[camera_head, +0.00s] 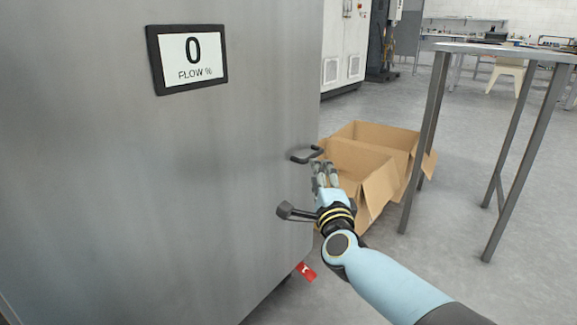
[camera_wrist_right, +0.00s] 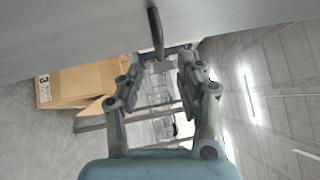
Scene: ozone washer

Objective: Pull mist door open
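The mist door looks to be the large grey brushed-metal panel (camera_head: 180,190) filling the left of the head view; no open gap shows in it. A dark bar handle (camera_head: 306,155) sticks out near its right edge. The handle also shows at the top of the right wrist view (camera_wrist_right: 155,32). My right gripper (camera_head: 320,166) is just below and right of the handle in the head view. In the right wrist view its two fingers (camera_wrist_right: 162,60) are spread, with the handle's end between their tips. I cannot tell whether they touch it. My left gripper is out of view.
A display (camera_head: 188,59) on the panel reads 0 FLOW %. Open cardboard boxes (camera_head: 370,150) stand on the floor just behind my right gripper. A grey metal table (camera_head: 500,52) stands at the right. A red tag (camera_head: 306,271) shows low by the panel's edge.

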